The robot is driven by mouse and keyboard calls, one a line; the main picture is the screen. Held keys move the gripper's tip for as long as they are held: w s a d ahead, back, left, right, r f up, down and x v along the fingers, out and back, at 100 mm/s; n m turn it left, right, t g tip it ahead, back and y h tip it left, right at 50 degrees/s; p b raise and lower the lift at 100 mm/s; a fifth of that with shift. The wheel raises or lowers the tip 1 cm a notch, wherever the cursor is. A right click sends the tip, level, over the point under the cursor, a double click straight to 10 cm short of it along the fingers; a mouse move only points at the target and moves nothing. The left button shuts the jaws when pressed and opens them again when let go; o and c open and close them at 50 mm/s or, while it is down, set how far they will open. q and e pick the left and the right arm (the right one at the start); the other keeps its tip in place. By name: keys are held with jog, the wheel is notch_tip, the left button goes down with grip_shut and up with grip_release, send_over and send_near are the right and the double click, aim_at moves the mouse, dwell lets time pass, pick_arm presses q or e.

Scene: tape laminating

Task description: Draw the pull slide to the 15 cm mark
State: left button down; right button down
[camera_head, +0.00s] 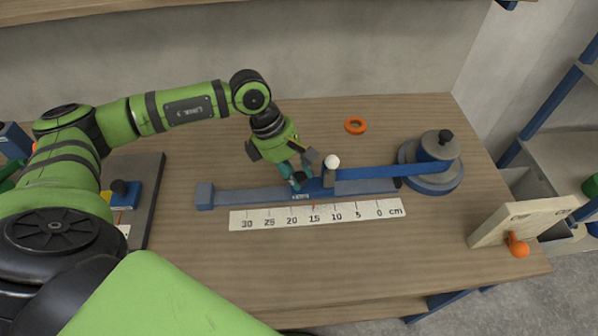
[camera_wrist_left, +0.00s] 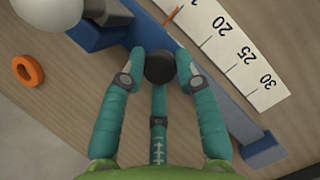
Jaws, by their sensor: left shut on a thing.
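The blue pull slide (camera_head: 316,186) sits on a long blue-grey rail (camera_head: 245,195), close to the 15 mark of the white cm scale (camera_head: 317,214). The slide's exact reading is hard to tell. A blue tape band (camera_head: 380,172) runs from the slide area to the roll on the right. My left gripper (camera_head: 299,181) is at the slide's left part. In the left wrist view its teal fingers are shut on the slide's black knob (camera_wrist_left: 160,67). The scale (camera_wrist_left: 225,50) lies alongside, with a red line near its 15 end. My right gripper is not in view.
A white ball on a post (camera_head: 332,162) stands beside the gripper. The grey roll stand (camera_head: 431,178) is at the right end. An orange ring (camera_head: 355,125) lies behind. A cream board with an orange knob (camera_head: 517,245) is at the right edge. The front table is clear.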

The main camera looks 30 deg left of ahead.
pick_arm(q)
jog(key=c, duration=0.9)
grip_release()
jog(key=shift+r, duration=0.1)
jog(key=shift+d, duration=0.1)
jog(key=v, duration=1.2)
jog(key=shift+s+d, duration=0.1)
jog(key=shift+s, duration=0.05)
